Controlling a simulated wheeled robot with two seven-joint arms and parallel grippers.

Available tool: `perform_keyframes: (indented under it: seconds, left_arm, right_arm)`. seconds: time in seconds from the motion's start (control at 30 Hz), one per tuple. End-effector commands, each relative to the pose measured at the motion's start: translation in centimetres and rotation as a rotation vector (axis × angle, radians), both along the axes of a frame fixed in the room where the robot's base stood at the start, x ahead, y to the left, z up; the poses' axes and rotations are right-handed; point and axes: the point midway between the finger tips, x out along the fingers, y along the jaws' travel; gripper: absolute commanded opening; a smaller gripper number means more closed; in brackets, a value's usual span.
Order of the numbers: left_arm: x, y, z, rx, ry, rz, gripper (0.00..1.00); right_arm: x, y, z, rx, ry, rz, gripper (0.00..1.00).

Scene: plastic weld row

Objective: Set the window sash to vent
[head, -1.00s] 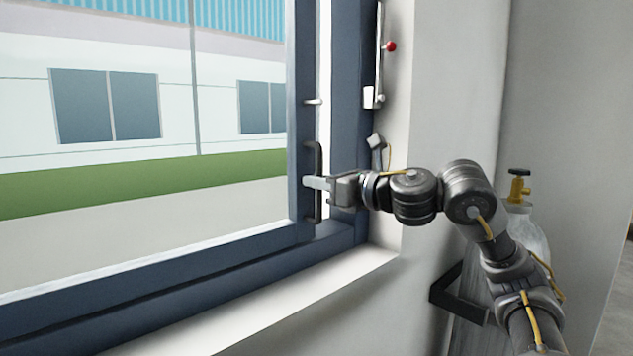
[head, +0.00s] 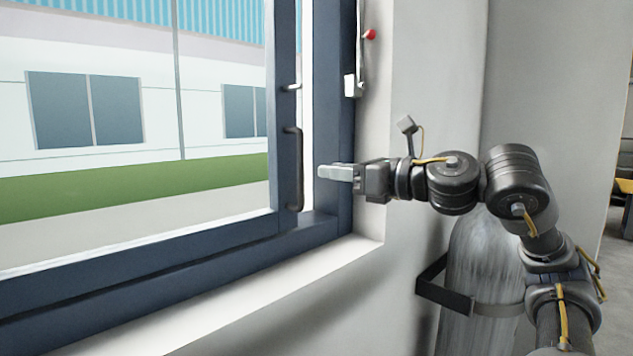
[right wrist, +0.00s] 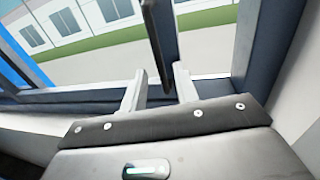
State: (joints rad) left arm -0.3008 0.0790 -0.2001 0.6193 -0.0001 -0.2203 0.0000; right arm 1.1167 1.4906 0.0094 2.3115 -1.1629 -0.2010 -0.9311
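The window sash (head: 285,120) has a dark blue frame and stands slightly ajar, with a bright strip between its right stile and the fixed frame (head: 340,120). A dark upright pull handle (head: 296,168) is on that stile. My right gripper (head: 322,172) is just right of the handle and apart from it in the head view. In the right wrist view the gripper's two fingers (right wrist: 160,90) are spread with nothing held, and the dark handle (right wrist: 166,50) shows beyond, between them. My left gripper is not in view.
A metal bar with a red knob (head: 370,34) and a white block (head: 352,86) are at the upper right of the frame. A small peg (head: 292,87) sticks out above the handle. A pale sill (head: 250,300) runs below. A strapped gas cylinder (head: 480,260) stands behind my right arm.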

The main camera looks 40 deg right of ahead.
Motion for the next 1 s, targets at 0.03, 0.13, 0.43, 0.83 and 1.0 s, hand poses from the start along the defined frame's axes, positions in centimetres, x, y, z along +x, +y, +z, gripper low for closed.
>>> perform_keyframes:
  seconds: [0.03,0.13,0.43,0.83,1.0]
  left_arm:
    - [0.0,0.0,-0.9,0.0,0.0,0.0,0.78]
    - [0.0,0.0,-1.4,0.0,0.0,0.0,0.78]
    - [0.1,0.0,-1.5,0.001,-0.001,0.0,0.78]
    - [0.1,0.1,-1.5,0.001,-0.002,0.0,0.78]
    - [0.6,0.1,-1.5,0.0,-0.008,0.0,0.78]
  right_arm:
    - [-0.8,-0.3,-0.4,-0.003,-0.003,-0.003,0.3]
    - [-1.8,-0.4,-0.3,0.0,-0.001,-0.002,0.3]
    - [-2.5,-0.5,0.1,0.0,-0.001,0.001,0.3]
    - [-2.4,-0.5,0.0,0.001,-0.001,0.001,0.3]
    - [-2.4,-0.5,0.1,0.0,-0.001,0.001,0.3]
